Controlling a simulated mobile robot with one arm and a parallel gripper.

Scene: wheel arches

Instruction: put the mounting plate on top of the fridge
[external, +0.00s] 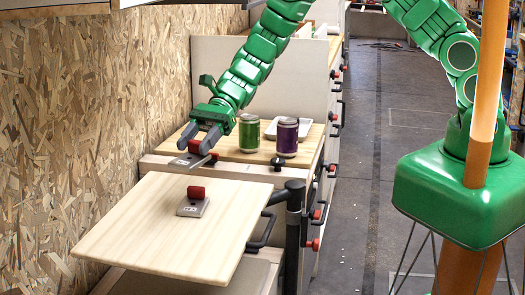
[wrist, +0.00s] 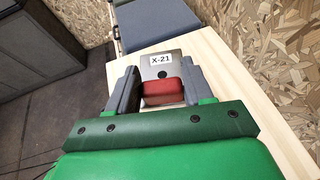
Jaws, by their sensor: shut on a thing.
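My gripper (external: 203,146) is shut on the red grip block (wrist: 162,92) of a grey metal mounting plate (wrist: 152,64) labelled X-21. One finger is on each side of the block. In the external view the held plate is partly hidden by the fingers, at the near end of the wooden counter. I cannot tell whether it touches the wood. A second grey plate (external: 192,208) with a red block (external: 196,192) lies on the light wooden tabletop in front. I cannot say for sure which piece is the fridge.
A green jar (external: 249,133), a purple jar (external: 287,137) and a white tray (external: 299,123) stand right of my gripper on the counter (external: 232,153). The tabletop (external: 150,240) has bare wood around its plate. A dark post (external: 293,235) rises beside it. A chipboard wall (external: 80,120) bounds the left.

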